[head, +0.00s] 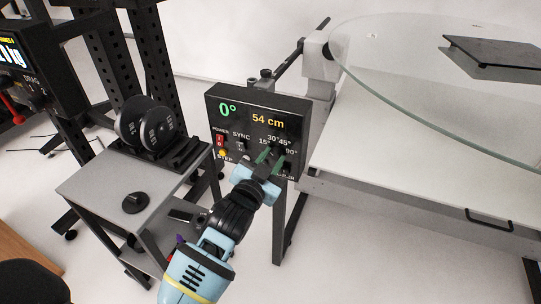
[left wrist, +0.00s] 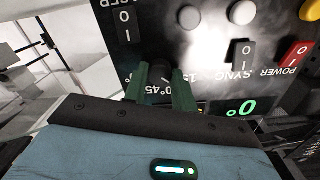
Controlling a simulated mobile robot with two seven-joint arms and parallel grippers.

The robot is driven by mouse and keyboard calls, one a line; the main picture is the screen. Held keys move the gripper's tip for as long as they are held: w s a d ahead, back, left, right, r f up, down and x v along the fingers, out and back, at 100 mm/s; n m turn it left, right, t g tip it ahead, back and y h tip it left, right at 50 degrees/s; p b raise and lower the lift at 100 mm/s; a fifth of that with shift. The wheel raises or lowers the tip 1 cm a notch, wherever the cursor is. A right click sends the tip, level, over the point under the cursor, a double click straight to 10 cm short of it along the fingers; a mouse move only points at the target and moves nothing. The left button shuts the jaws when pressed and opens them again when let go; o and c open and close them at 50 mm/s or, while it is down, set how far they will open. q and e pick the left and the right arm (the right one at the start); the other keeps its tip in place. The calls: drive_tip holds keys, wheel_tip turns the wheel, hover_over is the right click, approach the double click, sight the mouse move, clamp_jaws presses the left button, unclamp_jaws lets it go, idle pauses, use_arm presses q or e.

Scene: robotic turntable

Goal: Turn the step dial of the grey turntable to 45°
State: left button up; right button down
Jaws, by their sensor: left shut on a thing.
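The black control box (head: 258,107) stands mid-view in the head view, its green readout showing 0° and its yellow one 54 cm. The step dial has 15°, 30°, 45° and 90° printed around it. In the left wrist view the dark dial (left wrist: 161,74) sits between the two green fingers, with the panel upside down. My left gripper (head: 271,157) is at the panel, shut on the dial. The fingers mostly hide the dial in the head view, and I cannot tell which mark it points to. My right gripper is in neither view.
The turntable's round glass plate (head: 430,75) lies over a white table at the right, with a dark flat piece (head: 495,57) on it. A grey stand (head: 90,188) with black discs (head: 150,127) is left of the box. A red switch (head: 220,141) is on the panel.

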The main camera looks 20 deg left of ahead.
use_arm(q)
drive_tip(key=m+p, duration=0.2)
drive_tip(key=shift+r+m, duration=0.25)
drive_tip(key=shift+m, duration=0.15)
drive_tip(key=m+p, duration=0.2)
drive_tip(key=shift+m, duration=0.3)
drive_tip(key=m+p, duration=0.1)
drive_tip(key=m, duration=0.4)
drive_tip(key=shift+f+p, duration=0.1)
drive_tip(key=shift+p, duration=0.25)
drive_tip(key=shift+m+y+p, duration=0.3)
drive_tip(key=shift+m+p, duration=0.1)
drive_tip(key=shift+m, duration=2)
drive_tip(key=o, duration=1)
drive_tip(key=shift+d+f, duration=0.1)
